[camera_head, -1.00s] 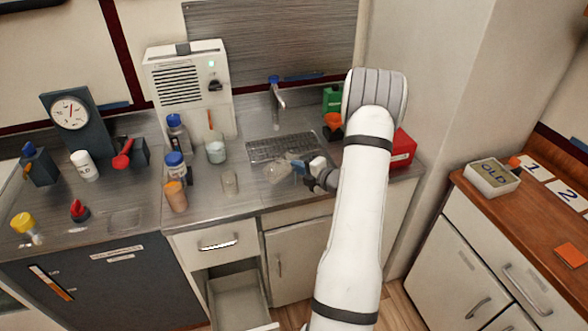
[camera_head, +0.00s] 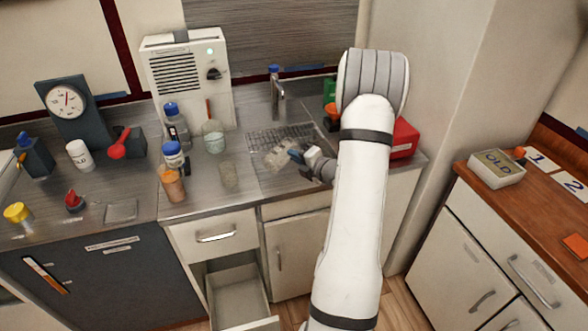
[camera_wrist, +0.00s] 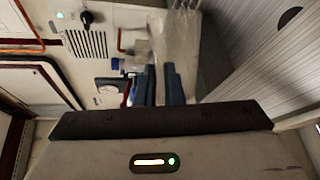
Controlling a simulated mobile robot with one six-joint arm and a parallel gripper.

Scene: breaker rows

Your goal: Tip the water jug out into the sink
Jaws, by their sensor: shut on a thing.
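My gripper (camera_head: 302,157) is shut on the clear water jug (camera_head: 280,154), above the sink area at the counter's right. The jug looks tilted; its small size and transparency hide the water level. In the wrist view the dark blue fingers (camera_wrist: 168,84) close on the see-through jug (camera_wrist: 175,38), and the scene there appears rolled sideways.
A clear beaker (camera_head: 229,174), an orange-brown cup (camera_head: 172,187) and blue-capped bottles (camera_head: 174,158) stand left of the jug. A red box (camera_head: 404,139) and a green item (camera_head: 330,88) are behind my arm. An open drawer (camera_head: 238,297) juts out below.

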